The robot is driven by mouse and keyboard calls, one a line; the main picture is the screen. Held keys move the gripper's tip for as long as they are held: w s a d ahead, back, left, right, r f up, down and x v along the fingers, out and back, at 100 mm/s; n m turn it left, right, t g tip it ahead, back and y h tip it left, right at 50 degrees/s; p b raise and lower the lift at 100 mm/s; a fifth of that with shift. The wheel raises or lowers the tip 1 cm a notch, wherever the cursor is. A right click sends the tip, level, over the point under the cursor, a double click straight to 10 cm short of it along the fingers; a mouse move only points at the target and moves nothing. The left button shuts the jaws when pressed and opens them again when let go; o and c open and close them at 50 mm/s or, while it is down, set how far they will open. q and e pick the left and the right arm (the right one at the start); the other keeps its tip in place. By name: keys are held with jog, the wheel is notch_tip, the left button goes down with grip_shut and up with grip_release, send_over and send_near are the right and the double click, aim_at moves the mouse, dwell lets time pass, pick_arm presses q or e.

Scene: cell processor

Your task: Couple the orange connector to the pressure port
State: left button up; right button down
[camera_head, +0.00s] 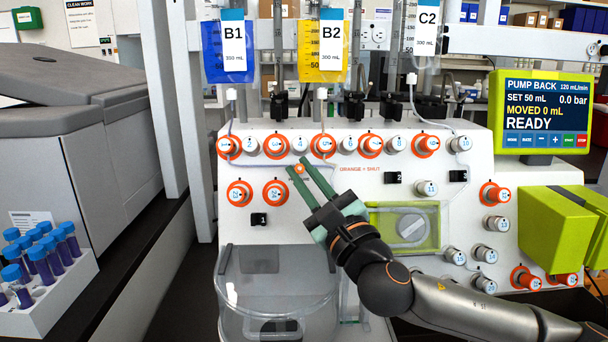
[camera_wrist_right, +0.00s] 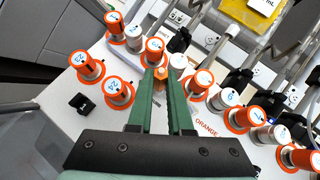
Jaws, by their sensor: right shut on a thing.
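My right gripper (camera_head: 298,167) reaches in from the lower right, its green fingers pointing up toward the white panel. It is shut on the small orange connector (camera_head: 299,169), which shows between the fingertips. The connector also shows in the right wrist view (camera_wrist_right: 160,76), between the two green fingers (camera_wrist_right: 166,82), in front of the row of knobs. I cannot tell whether it touches the panel. I cannot tell which fitting is the pressure port; small black fittings sit on the panel, one below the left knobs (camera_head: 259,219) and one marked 2 (camera_head: 393,177). My left gripper is not in view.
Numbered knobs (camera_head: 277,145), several with orange collars, line the panel around the gripper. A clear tub (camera_head: 272,300) stands below left. Bags B1 (camera_head: 233,60) and B2 (camera_head: 321,65) hang above. A pump display (camera_head: 545,115) reads READY. A tube rack (camera_head: 50,297) stands far left.

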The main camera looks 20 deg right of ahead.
jog(key=shift+w+f, duration=0.1)
jog(key=shift+w, duration=0.1)
dwell(0.3)
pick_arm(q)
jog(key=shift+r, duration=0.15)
pick_arm(e)
jog(key=c, duration=0.8)
grip_release()
jog(key=shift+o, duration=0.2)
jog(key=shift+s+d, duration=0.1)
jog(key=b+v, duration=0.1)
jog(key=v, duration=0.8)
jog(key=shift+f, duration=0.2)
jog(key=s+p, duration=0.1)
jog(key=p, duration=0.2)
jog(key=shift+s+d+p, duration=0.3)
jog(key=shift+s, duration=0.05)
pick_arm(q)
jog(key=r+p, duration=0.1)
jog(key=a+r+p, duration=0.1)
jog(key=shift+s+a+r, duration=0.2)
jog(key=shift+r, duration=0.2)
pick_arm(e)
jog(key=shift+v, duration=0.75)
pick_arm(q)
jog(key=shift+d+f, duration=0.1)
pick_arm(e)
jog(key=shift+a+f, duration=0.1)
jog(key=shift+a, duration=0.05)
